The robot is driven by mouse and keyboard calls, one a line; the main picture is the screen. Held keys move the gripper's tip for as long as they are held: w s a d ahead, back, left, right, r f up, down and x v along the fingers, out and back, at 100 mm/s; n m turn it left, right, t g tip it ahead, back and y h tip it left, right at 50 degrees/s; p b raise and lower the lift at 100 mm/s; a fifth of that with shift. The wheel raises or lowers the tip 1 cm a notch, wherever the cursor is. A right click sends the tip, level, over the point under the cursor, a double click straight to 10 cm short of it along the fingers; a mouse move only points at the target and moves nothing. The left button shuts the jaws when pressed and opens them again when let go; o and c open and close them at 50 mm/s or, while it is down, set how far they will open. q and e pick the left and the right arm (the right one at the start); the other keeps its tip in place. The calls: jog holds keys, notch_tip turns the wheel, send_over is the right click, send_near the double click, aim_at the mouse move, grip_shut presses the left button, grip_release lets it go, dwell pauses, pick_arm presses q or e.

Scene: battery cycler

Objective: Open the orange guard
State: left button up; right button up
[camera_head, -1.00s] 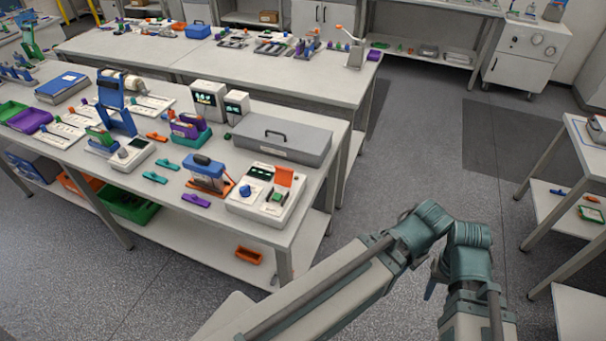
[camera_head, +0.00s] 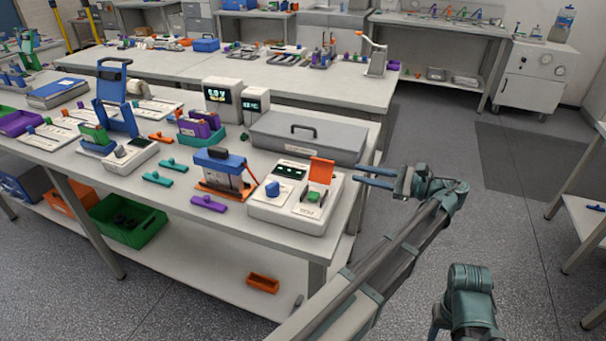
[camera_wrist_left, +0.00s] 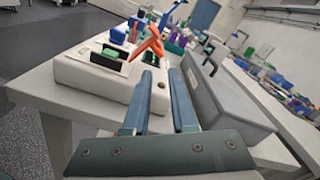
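The orange guard (camera_head: 321,170) is a flap on the right part of a white cycler box (camera_head: 290,215) near the table's front right corner. It stands raised, with the green button (camera_head: 313,196) uncovered in front of it. In the left wrist view the guard (camera_wrist_left: 148,43) shows just beyond the fingertips, edge-on and tilted. My left gripper (camera_head: 360,174) is open and empty, to the right of the guard, with its fingers pointing left towards it. The two fingers also show apart in the left wrist view (camera_wrist_left: 160,76). I see no contact with the guard.
A blue knob (camera_head: 272,189) is on the same box. A grey case (camera_head: 310,141) lies behind it, close to my left fingers. A battery holder with a blue top (camera_head: 222,163) stands to the left. The floor right of the table is clear.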

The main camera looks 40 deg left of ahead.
aim_at(314, 162)
pick_arm(q)
jog(key=x, duration=1.4)
jog(key=shift+r, duration=0.2)
jog(key=shift+c, duration=0.2)
grip_shut()
